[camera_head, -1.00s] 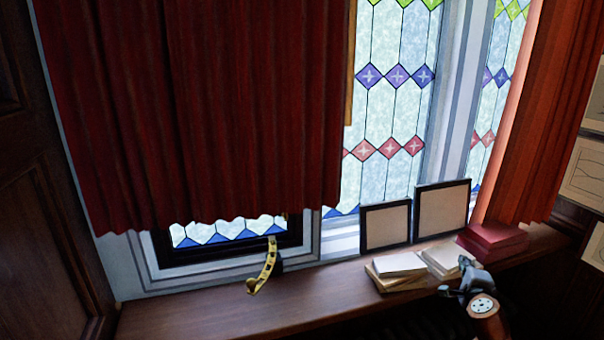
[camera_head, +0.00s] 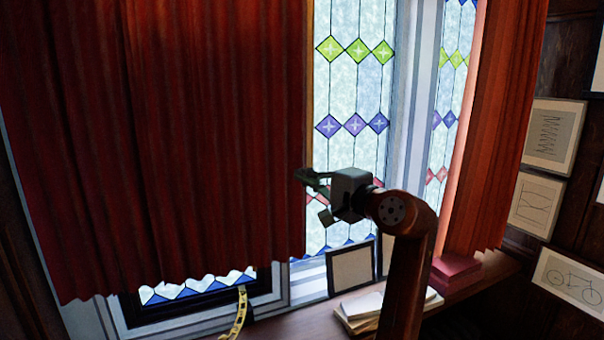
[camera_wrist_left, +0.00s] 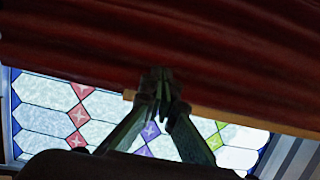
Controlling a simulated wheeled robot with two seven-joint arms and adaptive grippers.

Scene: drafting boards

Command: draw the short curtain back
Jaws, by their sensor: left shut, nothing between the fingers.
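A dark red curtain (camera_head: 160,130) hangs across the left part of the window, its wavy hem ending above the sill. Its free edge is on the right side. It fills the top of the left wrist view (camera_wrist_left: 150,40). My left gripper (camera_head: 303,177) is at that right edge, at mid height of the picture. In the left wrist view its fingertips (camera_wrist_left: 158,85) meet with nothing between them, overlapping the curtain's border; whether they touch the cloth I cannot tell. My right gripper is not in view.
A second, orange-red curtain (camera_head: 490,130) hangs at the right. Leaded glass (camera_head: 350,90) shows between the curtains. On the sill (camera_head: 290,325) are dark frames (camera_head: 351,268), pale books (camera_head: 360,305), a red book stack (camera_head: 455,268) and a yellow tape (camera_head: 240,312). Pictures hang on the right wall.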

